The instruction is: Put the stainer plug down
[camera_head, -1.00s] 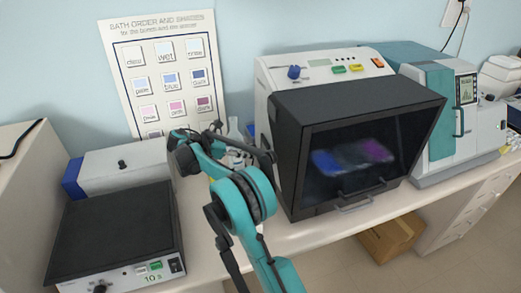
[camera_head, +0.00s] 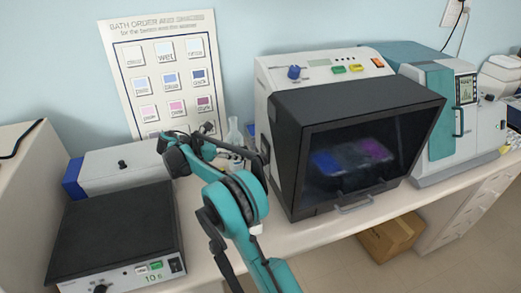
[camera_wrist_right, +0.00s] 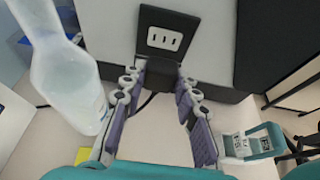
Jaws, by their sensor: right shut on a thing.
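The stainer (camera_head: 345,110) is the white-cased machine with a large black hood in the middle of the head view. In the right wrist view, my right gripper (camera_wrist_right: 160,88) is shut on the black stainer plug (camera_wrist_right: 164,74), and a dark cable hangs below it. The plug is just below a black-framed socket with three slots (camera_wrist_right: 165,38); I cannot tell whether they touch. In the head view my right arm reaches up beside the stainer's left side, and the plug cannot be made out there. My left gripper is not in view.
A clear flask (camera_head: 234,132) stands behind my arm; a translucent bottle (camera_wrist_right: 72,85) is close to the left of the gripper in the wrist view. A black-topped hot plate (camera_head: 118,232) and a white box (camera_head: 120,168) are at left. A cardboard box (camera_head: 392,237) is below the bench.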

